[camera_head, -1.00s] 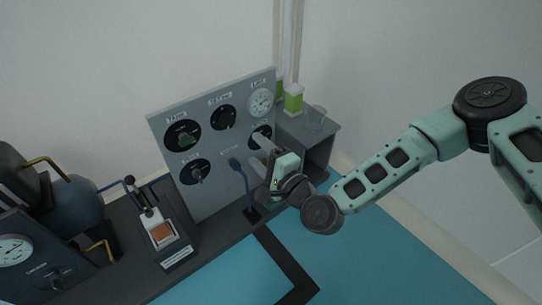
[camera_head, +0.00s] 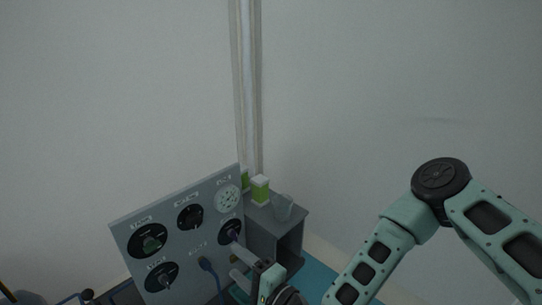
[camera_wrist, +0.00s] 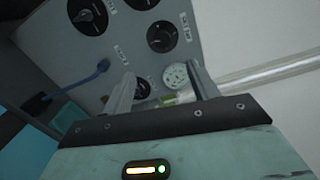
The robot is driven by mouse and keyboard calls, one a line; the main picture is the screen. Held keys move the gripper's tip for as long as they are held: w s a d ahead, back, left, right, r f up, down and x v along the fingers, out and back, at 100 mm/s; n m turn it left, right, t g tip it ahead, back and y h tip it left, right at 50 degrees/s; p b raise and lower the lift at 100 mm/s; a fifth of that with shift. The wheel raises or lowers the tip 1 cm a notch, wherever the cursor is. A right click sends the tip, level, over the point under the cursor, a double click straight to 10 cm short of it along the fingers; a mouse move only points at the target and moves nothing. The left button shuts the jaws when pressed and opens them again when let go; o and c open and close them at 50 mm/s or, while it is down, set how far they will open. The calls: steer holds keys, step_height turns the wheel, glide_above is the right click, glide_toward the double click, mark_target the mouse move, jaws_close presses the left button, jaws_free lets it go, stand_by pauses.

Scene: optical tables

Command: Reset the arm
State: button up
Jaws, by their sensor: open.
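My gripper (camera_head: 240,266) is at the lower right of the head view, in front of the right part of a grey upright panel (camera_head: 187,238). In the wrist view my gripper (camera_wrist: 160,88) shows two grey fingers standing apart, with nothing held between them. The lower right dial (camera_head: 230,232) of the panel is close to the fingertips. In the wrist view a dial (camera_wrist: 141,89) and a white gauge (camera_wrist: 174,76) show between the fingers. I cannot tell whether a finger touches the panel.
A grey open-fronted shelf box (camera_head: 290,235) stands right of the panel, with a green and white container (camera_head: 260,189) and a clear cup (camera_head: 282,207) on top. Pale wall fills the space above.

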steer(key=s+d+r+n+g+h+p, duration=0.2)
steer(key=s+d+r+n+g+h, duration=0.45)
steer(key=s+d+r+n, duration=0.35)
steer(key=s+d+r+n+g+h+p, duration=0.1)
steer(key=s+d+r+n+g+h, duration=0.55)
steer(key=d+r, duration=0.5)
step_height(320, 180, up, 36)
steer(key=s+d+t+p, duration=0.1)
steer(key=s+p, duration=0.1)
steer(key=p, duration=3.6)
steer(key=shift+d+n+t, duration=0.3)
steer(key=shift+n+t, duration=0.1)
steer(key=shift+n, duration=0.05)
